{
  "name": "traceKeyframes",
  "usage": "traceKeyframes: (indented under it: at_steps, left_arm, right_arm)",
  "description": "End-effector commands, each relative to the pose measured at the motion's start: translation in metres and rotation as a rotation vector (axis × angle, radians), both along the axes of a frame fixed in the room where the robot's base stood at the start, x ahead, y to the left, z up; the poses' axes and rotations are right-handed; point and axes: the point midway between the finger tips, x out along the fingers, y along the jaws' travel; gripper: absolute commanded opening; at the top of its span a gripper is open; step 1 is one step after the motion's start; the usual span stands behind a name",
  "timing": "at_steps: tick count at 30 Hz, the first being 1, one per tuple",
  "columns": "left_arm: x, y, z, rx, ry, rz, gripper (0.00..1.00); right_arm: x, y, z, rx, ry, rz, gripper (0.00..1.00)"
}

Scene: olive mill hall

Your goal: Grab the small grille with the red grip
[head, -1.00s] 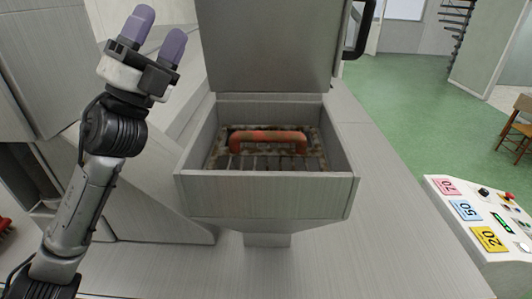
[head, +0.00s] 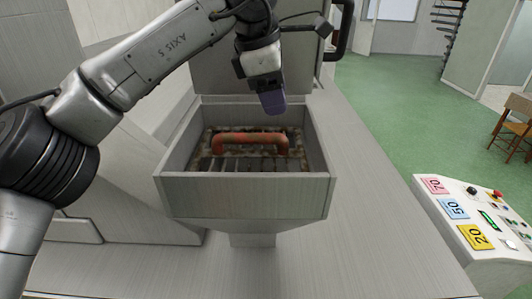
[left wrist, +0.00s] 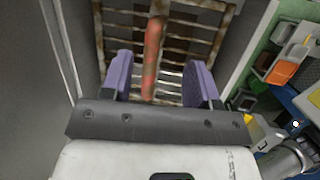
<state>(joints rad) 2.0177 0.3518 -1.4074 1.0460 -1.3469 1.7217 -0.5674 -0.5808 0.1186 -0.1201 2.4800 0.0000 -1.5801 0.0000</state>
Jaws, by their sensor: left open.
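The small grille (head: 208,147) lies inside an open-topped metal box (head: 245,194). Its worn red grip (head: 250,139) rises over it like a bridge. My left gripper (head: 273,104) points down above the back right part of the box, and one purple finger shows in the head view. In the left wrist view, the two purple fingers (left wrist: 160,84) are spread apart. The red grip (left wrist: 152,55) appears between them, with the rusty grille bars (left wrist: 205,35) behind. I cannot see the fingers touching the grip. My right gripper is not in view.
A raised metal lid (head: 215,80) with a black handle (head: 341,30) stands behind the box. A control panel (head: 475,213) with coloured number labels is at the right. The metal surface (head: 365,200) right of the box is clear.

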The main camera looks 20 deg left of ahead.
Motion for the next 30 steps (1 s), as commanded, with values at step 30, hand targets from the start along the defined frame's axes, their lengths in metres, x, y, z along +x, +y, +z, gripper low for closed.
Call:
traceKeyframes:
  at_steps: [30]
  left_arm:
    - [0.004, 0.056, -0.058, 0.264, 0.054, 0.097, 0.55]
  right_arm:
    - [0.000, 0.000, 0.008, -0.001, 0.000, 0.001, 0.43]
